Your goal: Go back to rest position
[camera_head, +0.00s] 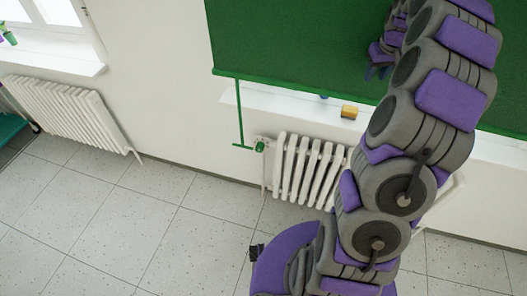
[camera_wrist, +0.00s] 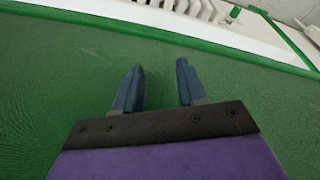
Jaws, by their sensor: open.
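My gripper (camera_wrist: 158,82) shows in the wrist view with its two blue fingers apart and nothing between them. The green board (camera_wrist: 60,75) fills most of the view behind the fingers. In the head view my purple and grey arm rises on the right side, in front of the green board (camera_head: 290,40). Part of my gripper (camera_head: 380,70) shows small beside the upper arm, over the green board, largely hidden by the arm.
A white radiator (camera_head: 305,170) stands below the board, partly behind my arm. A small yellow block (camera_head: 349,112) lies on the white sill (camera_head: 285,103). Another radiator (camera_head: 70,110) is under the window at left. The tiled floor (camera_head: 150,235) at lower left is clear.

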